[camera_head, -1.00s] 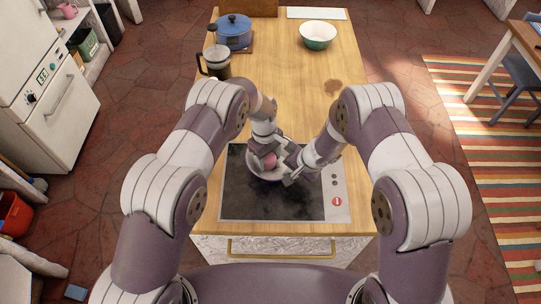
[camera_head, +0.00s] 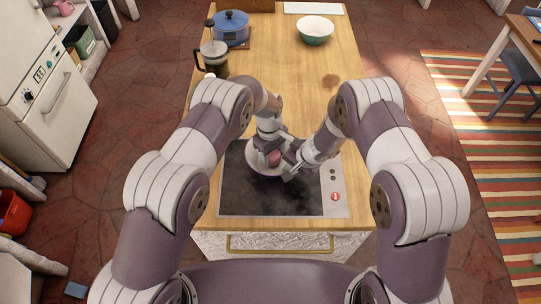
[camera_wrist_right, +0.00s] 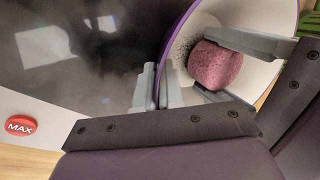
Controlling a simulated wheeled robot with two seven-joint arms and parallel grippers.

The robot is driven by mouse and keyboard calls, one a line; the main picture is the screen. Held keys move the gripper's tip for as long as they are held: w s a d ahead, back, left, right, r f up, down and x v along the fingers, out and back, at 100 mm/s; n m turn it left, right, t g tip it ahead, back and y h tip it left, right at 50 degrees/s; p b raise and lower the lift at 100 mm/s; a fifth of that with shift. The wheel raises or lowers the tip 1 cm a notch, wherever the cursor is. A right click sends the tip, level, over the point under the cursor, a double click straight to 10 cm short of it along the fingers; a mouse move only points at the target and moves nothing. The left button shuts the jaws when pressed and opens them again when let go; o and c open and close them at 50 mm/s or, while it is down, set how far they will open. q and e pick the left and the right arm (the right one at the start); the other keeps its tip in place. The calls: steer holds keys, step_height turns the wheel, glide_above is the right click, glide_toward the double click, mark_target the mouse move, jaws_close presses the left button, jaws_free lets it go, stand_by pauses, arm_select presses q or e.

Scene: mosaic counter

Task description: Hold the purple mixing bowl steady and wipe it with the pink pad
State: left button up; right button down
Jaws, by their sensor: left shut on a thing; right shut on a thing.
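The purple mixing bowl (camera_head: 254,166) is above the dark cooktop, and its pale inside shows in the right wrist view (camera_wrist_right: 264,82). My right gripper (camera_head: 287,165) is shut on the bowl's rim, with one finger on each side of the wall (camera_wrist_right: 162,92). My left gripper (camera_head: 272,150) is shut on the pink pad (camera_head: 274,158), a rough pink lump inside the bowl (camera_wrist_right: 214,65). A dark speckled patch (camera_wrist_right: 184,50) shows on the inner wall beside the pad. The arms hide much of the bowl in the head view.
The cooktop (camera_head: 265,203) with a red button (camera_head: 335,196) lies under the bowl, on a wooden counter (camera_head: 283,80). A French press (camera_head: 214,60), a blue pot (camera_head: 231,27) and a green and white bowl (camera_head: 315,31) stand farther back. The counter's middle is clear.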

arm_select(q)
steer(key=shift+w+d+r, duration=0.1)
steer(key=shift+w+d, duration=0.1)
steer(key=shift+w, duration=0.2)
steer(key=shift+w+a, duration=0.15)
steer(key=shift+a, duration=0.45)
steer(key=shift+s+a, duration=0.2)
steer(key=shift+a, duration=0.15)
steer(key=shift+s+a, duration=0.25)
steer(key=shift+s, duration=0.15)
steer(key=shift+s+d, duration=0.15)
steer(key=shift+s, duration=0.25)
steer(key=shift+s+d, duration=0.15)
steer(key=shift+d, duration=0.3)
steer(key=shift+w+d, duration=0.2)
steer(key=shift+d, duration=0.25)
steer(key=shift+w+d, duration=0.25)
steer(key=shift+w, duration=0.2)
steer(key=shift+w+a, duration=0.15)
steer(key=shift+w, duration=0.2)
steer(key=shift+w+a+r, duration=0.15)
steer(key=shift+a, duration=0.4)
step_height(320, 180, up, 10)
